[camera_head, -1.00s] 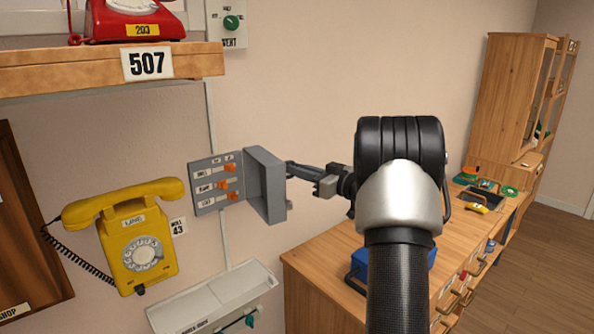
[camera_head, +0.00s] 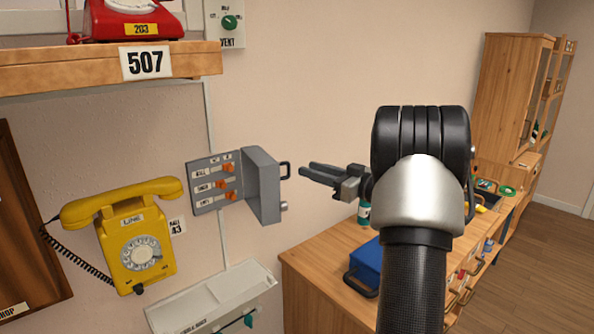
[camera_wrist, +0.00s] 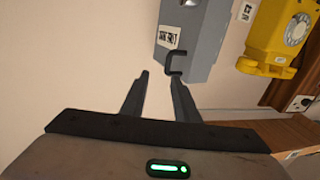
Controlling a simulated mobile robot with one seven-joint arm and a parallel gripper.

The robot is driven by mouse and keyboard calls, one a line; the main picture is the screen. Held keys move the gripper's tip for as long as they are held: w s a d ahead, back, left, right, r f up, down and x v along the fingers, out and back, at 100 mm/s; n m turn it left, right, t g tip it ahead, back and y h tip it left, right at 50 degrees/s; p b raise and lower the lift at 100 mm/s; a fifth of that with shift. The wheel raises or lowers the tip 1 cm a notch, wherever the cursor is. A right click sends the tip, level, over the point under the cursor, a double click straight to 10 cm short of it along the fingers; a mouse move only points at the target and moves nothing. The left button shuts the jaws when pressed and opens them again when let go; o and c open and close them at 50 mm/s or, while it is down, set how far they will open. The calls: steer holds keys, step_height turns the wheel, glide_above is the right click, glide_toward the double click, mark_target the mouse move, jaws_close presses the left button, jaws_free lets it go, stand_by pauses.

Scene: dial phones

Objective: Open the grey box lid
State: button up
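The grey box (camera_head: 206,195) is on the wall, with several orange switches showing inside it. Its lid (camera_head: 263,187) is swung out to the right and stands well away from the switch panel. A dark handle (camera_head: 285,171) is on the lid's outer face; it also shows in the wrist view (camera_wrist: 174,66). My gripper (camera_head: 303,171) is to the right of the handle, empty, with its fingers apart. In the wrist view my fingertips (camera_wrist: 158,77) point toward the handle, with a small gap between them and it.
A yellow phone (camera_head: 135,240) hangs left of the box. A shelf (camera_head: 195,62) with a red phone (camera_head: 135,20) is above. A white tray-like box (camera_head: 215,300) is below. A wooden bench (camera_head: 315,265) with a blue case (camera_head: 367,265) stands lower right.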

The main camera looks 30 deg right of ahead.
steer(key=v, duration=1)
steer(key=shift+s+f, duration=0.35)
steer(key=shift+f, duration=0.05)
steer(key=shift+d, duration=0.15)
